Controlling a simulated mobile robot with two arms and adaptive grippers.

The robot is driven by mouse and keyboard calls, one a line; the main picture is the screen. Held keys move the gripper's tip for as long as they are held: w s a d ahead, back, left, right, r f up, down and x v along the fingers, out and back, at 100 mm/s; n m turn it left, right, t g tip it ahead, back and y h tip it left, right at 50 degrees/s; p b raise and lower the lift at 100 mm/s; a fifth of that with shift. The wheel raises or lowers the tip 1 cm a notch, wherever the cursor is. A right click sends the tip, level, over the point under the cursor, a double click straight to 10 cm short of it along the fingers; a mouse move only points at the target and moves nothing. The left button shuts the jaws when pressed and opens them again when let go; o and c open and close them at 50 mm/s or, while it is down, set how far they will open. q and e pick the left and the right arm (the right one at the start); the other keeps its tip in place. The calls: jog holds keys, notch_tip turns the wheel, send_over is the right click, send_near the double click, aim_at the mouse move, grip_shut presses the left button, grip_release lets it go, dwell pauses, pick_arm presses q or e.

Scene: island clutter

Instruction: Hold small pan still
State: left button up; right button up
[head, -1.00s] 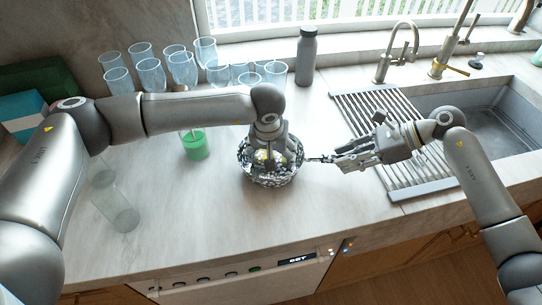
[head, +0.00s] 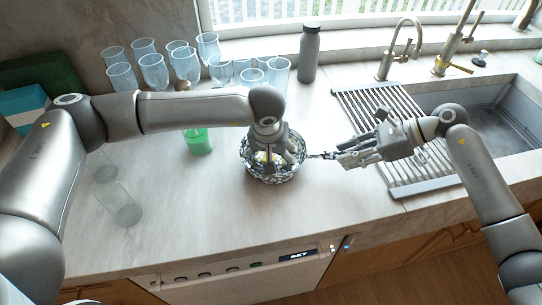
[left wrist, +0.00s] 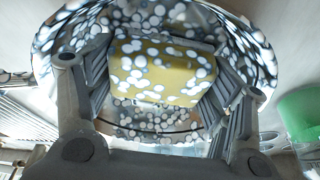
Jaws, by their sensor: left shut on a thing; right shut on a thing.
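The small pan (head: 245,165) is a shiny round metal pan with pale speckles, on the counter in the middle of the head view. Its thin handle (head: 318,156) points right. My right gripper (head: 342,157) is shut on that handle. My left gripper (head: 268,155) points down into the pan from above. In the left wrist view, its fingers (left wrist: 155,75) are closed on a yellow, sponge-like block (left wrist: 155,70) inside the pan. White spots cover the block and the pan wall (left wrist: 235,35). In the head view, my left gripper hides much of the block.
Several clear glasses (head: 153,70) stand at the back left. A green-filled glass (head: 199,143) is close left of the pan, and a clear glass (head: 125,210) is nearer the front. A grey bottle (head: 309,52) stands behind. A drying rack (head: 420,165) and sink (head: 490,125) are right.

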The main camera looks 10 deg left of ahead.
pick_arm(q)
jog(key=shift+w, duration=1)
jog(key=shift+s, duration=0.1)
jog(key=shift+s+d+f, duration=0.1)
jog(key=shift+s+d, duration=0.05)
jog(key=shift+s, duration=0.45)
jog(key=shift+s+d, duration=0.15)
jog(key=shift+s, duration=0.4)
jog(key=shift+w, duration=0.1)
jog(key=shift+w, duration=1.15)
jog(key=shift+s, duration=0.1)
